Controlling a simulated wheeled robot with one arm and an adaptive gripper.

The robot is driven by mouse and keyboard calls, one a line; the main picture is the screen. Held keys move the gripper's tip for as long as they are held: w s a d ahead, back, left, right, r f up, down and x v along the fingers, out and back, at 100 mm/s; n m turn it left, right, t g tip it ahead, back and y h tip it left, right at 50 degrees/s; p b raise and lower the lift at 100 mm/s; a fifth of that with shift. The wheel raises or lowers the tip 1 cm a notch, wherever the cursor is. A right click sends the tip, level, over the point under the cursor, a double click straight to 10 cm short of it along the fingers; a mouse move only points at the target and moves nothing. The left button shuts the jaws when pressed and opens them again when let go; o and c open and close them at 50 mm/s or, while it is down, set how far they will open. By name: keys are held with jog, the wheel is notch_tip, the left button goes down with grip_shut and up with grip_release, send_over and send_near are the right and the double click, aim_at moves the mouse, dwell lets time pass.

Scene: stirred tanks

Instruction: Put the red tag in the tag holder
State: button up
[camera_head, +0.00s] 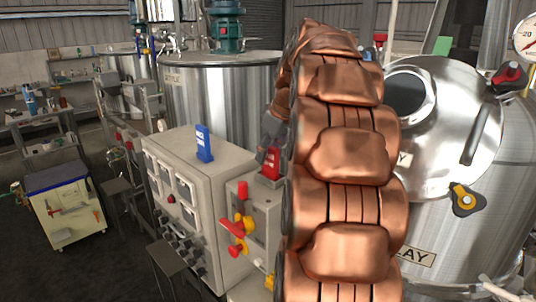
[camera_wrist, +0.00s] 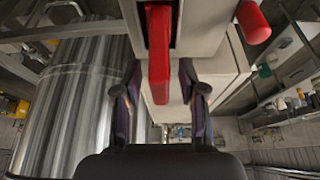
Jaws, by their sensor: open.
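The red tag (camera_head: 270,164) stands on top of a small grey box (camera_head: 262,207) in the head view. Its upper part is close to my dark gripper (camera_head: 270,145), which is partly hidden behind my copper-coloured arm. In the wrist view the red tag (camera_wrist: 159,62) lies between the two fingers of my gripper (camera_wrist: 160,82). The fingers are open, with a gap visible on each side of the tag. I cannot make out which part is the tag holder.
A blue tag (camera_head: 204,143) stands on the grey control cabinet (camera_head: 187,205). Red and yellow handles (camera_head: 237,226) stick out of the small box's front. Steel tanks (camera_head: 220,92) stand behind and to the right.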

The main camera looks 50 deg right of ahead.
jog(key=shift+b+v, duration=1.1)
jog(key=shift+v, duration=2)
jog(key=shift+p+v, duration=1.5)
jog(key=shift+v, duration=1.15)
jog(key=shift+a, duration=0.1)
jog(key=s+a+f+g+y, duration=0.1)
jog(key=a+f+g, duration=0.1)
jog(key=a+f, duration=0.7)
jog(key=a+f+g, duration=0.1)
jog(key=a+f, duration=0.4)
jog(key=a, duration=0.9)
jog(key=s+a+f+g, duration=0.1)
jog(key=s+a+f, duration=0.3)
jog(key=s+f, duration=0.4)
jog(key=s+a+f+g+h, duration=0.1)
jog(key=s+a+f+g, duration=0.1)
jog(key=s+a+f, duration=0.3)
jog(key=s+f, duration=0.4)
jog(key=s, duration=0.1)
jog(key=shift+a, duration=0.2)
